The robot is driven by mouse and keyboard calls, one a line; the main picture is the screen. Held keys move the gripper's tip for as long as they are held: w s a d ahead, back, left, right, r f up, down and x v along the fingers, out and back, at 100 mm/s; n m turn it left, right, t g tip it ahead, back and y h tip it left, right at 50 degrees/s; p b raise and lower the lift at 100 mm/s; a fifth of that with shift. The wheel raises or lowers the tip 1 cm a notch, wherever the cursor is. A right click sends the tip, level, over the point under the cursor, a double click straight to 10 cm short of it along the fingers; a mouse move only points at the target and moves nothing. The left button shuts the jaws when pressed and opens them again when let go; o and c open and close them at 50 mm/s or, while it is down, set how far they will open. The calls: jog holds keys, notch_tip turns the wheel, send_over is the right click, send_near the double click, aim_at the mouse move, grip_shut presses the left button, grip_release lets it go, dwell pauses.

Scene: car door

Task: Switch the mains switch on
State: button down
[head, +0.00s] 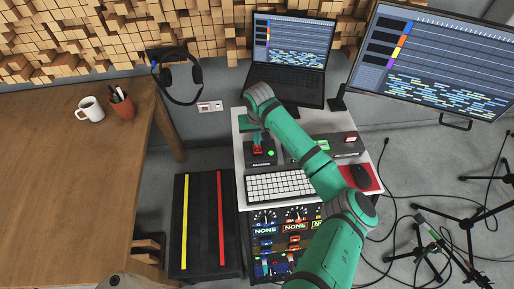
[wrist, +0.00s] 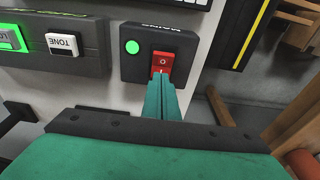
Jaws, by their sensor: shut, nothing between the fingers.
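The mains switch is a red rocker (wrist: 164,58) marked with an "O", set in a black box (wrist: 185,48) on the pale desk top. A round green lamp (wrist: 132,47) beside it on the box glows bright green. In the head view the red switch (head: 258,149) sits under my gripper (head: 257,138), with the green lamp (head: 271,153) to its right. In the wrist view my gripper (wrist: 161,76) is shut, with nothing between its fingers. Its tips are at the near edge of the red rocker and hide part of it; I cannot tell whether they touch.
Another black box with a green-lit display and a white "TONE" button (wrist: 64,44) stands close by. A wooden table (head: 60,190) is on the left; cables and stands are at right.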

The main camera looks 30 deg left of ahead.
notch_tip(320, 180, up, 6)
dwell(0.8)
jog(key=shift+a, duration=0.1)
dwell(0.3)
jog(key=s+a+f+m+t+y, duration=0.3)
jog(key=s+a+f+y, duration=0.1)
jog(key=s+a+y, duration=0.75)
jog(key=s+d+f+m+t+h, duration=0.2)
jog(key=s+d+m+t+h, duration=0.15)
jog(key=d, duration=0.45)
jog(key=s+d+f+m+t+h, duration=0.2)
jog(key=s+d+t, duration=0.15)
jog(key=d, duration=0.45)
jog(key=s+d+f+m+t+h, duration=0.2)
jog(key=s+d, duration=0.2)
jog(key=d, duration=0.4)
jog(key=s+d+r+n+t+h, duration=0.1)
jog(key=s+d+r, duration=0.3)
jog(key=s+d, duration=0.4)
jog(key=s+d+r+n+t+h, duration=0.1)
jog(key=s+d+r+h, duration=0.3)
jog(key=s+d, duration=0.5)
jog(key=shift+s+d+n, duration=0.15)
jog(key=shift+d+n, duration=0.35)
jog(key=shift+n, duration=0.05)
